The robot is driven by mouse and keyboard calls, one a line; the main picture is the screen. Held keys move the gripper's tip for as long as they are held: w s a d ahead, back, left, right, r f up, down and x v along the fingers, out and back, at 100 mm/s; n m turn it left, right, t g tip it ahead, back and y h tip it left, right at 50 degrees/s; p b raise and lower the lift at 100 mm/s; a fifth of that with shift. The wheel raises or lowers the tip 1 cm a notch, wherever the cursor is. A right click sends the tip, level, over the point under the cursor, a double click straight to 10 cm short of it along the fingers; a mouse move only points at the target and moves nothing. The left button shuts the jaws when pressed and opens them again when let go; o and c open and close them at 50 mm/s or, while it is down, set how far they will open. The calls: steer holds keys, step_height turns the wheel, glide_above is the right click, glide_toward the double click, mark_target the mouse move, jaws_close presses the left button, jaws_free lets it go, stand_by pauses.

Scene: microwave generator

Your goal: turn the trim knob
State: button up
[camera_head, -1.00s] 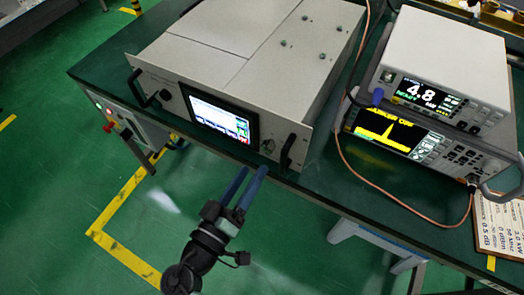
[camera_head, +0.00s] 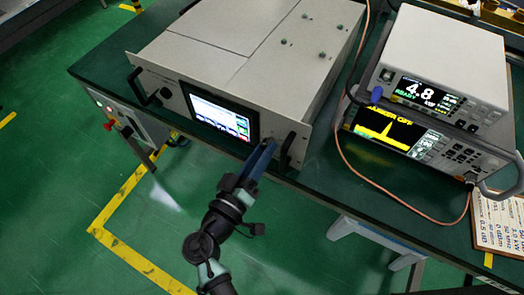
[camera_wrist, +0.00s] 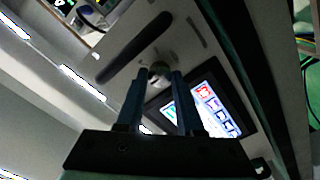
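The wide grey generator (camera_head: 250,75) lies on the green bench, with a lit screen (camera_head: 215,112) on its front panel. A small round pale knob (camera_wrist: 159,70) shows in the wrist view between the panel's handle and screen. In the head view, my fingers cover that spot. My gripper (camera_head: 265,150) points at the right part of the panel, between screen and right handle. In the wrist view, the two blue fingers of my gripper (camera_wrist: 158,80) are apart, with the knob seen between their tips. I cannot tell whether they touch it.
The generator's right black handle (camera_head: 288,150) stands close beside my fingers; it also crosses the wrist view (camera_wrist: 134,48). Stacked instruments (camera_head: 435,90) with a copper-coloured cable stand at right. The floor before the bench is open.

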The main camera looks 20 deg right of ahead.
jaws_close()
steer(key=shift+n+p, duration=2.05)
steer(key=shift+n, duration=5.85)
steer(key=o, duration=0.8)
jaws_free()
